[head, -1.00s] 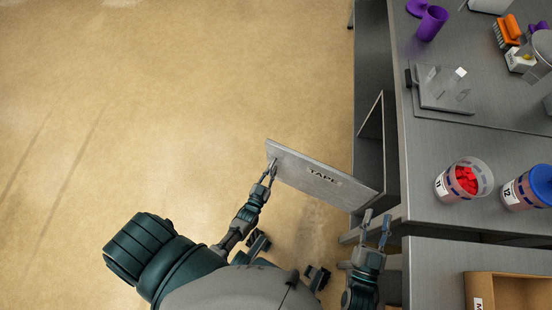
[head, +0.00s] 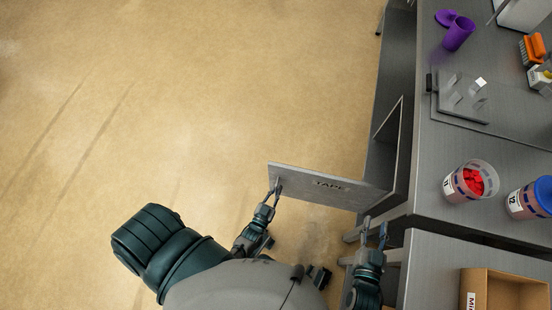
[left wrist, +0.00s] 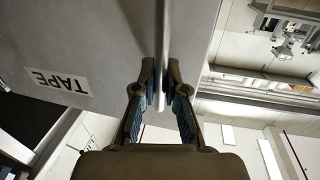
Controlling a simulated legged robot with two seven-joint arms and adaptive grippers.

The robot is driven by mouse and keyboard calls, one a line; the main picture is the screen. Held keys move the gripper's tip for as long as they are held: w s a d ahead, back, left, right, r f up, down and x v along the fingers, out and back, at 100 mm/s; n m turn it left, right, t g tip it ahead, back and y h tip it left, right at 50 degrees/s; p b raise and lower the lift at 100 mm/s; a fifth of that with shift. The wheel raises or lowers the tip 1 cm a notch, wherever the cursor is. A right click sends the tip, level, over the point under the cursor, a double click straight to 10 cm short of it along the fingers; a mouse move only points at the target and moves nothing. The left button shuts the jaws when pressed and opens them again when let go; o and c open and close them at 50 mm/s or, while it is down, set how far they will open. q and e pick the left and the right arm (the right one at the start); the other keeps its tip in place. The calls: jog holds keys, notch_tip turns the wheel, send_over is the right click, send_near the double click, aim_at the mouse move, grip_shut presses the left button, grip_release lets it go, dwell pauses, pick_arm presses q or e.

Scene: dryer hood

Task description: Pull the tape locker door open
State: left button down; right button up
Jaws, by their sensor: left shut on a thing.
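The grey tape locker door (head: 318,187), marked TAPE, stands swung out from the locker (head: 393,150) under the bench in the head view. Its hinged side is at the right, by the locker. My left gripper (head: 275,185) is at the door's free left end. In the left wrist view its fingers (left wrist: 161,95) are closed around a slim upright handle bar (left wrist: 162,50) on the door, with the TAPE label (left wrist: 59,83) to the left. My right gripper (head: 374,229) is near the locker's lower corner, fingers apart, with nothing seen between them.
The grey bench (head: 440,150) at the right carries a jar of red pieces (head: 470,181), a blue-lidded jar (head: 530,199), a purple cup (head: 458,33) and a clear stand (head: 461,97). A cardboard box (head: 505,288) is at bottom right. The floor (head: 180,90) at the left is clear.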

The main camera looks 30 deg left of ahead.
pick_arm(q)
jog(key=c, duration=1.2)
grip_release()
jog(key=s+d, duration=0.1)
jog(key=s, duration=1)
jog(key=shift+s+d, duration=0.25)
jog(key=shift+s, duration=0.15)
